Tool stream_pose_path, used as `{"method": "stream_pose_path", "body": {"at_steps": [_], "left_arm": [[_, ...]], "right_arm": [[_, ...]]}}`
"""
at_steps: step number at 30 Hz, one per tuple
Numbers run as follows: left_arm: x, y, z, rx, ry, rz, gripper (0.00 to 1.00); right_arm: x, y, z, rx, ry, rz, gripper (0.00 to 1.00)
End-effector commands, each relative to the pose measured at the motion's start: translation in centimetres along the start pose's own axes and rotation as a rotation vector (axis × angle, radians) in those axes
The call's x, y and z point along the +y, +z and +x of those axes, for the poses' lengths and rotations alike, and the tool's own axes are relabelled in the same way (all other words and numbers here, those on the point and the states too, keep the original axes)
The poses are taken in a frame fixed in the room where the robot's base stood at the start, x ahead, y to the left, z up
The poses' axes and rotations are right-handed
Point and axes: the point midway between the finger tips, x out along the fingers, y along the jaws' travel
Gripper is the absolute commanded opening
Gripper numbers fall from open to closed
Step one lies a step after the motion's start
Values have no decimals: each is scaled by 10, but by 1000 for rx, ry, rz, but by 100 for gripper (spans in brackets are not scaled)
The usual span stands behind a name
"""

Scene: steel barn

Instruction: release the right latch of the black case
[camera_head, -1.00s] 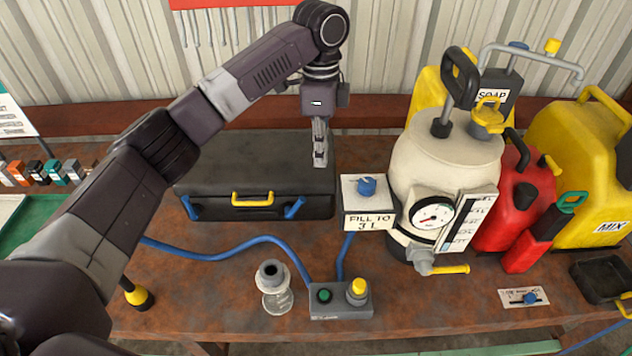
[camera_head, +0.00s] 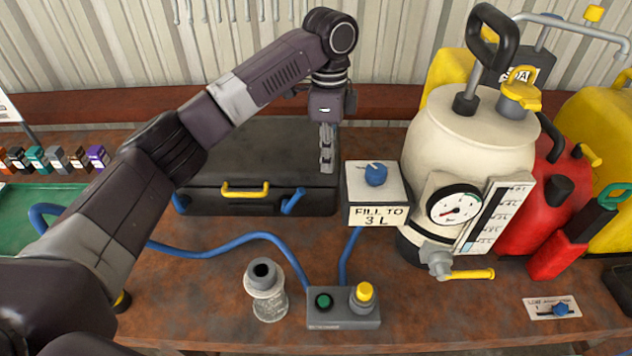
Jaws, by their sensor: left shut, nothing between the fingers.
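The closed black case (camera_head: 262,150) lies on the workbench against the back, with a yellow handle (camera_head: 246,190) on its front. Its right latch (camera_head: 293,201) is a blue lever on the front face, right of the handle, slanting up to the right. The left latch (camera_head: 180,203) is also blue and partly hidden by my left arm. My left gripper (camera_head: 327,165) points down over the right end of the case lid, behind and to the right of the right latch and apart from it. It is shut and empty. My right gripper is out of view.
A box marked "FILL TO 3 L" (camera_head: 376,194) with a blue knob stands close to the case's right end. A cream tank (camera_head: 470,145) with a gauge stands farther right. A blue hose (camera_head: 235,240), a glass jar (camera_head: 265,295) and a button box (camera_head: 343,308) are in front.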

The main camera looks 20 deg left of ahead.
Motion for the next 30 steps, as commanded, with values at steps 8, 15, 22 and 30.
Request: {"method": "stream_pose_path", "body": {"at_steps": [8, 15, 22, 30], "left_arm": [[2, 1, 43, -3, 5, -1, 0], [2, 0, 94, -1, 4, 0, 0], [0, 31, 81, -2, -1, -1, 0], [1, 38, 82, 0, 0, 1, 0]], "right_arm": [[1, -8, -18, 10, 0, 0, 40], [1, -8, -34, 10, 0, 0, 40], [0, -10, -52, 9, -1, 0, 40], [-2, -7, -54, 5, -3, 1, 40]]}}
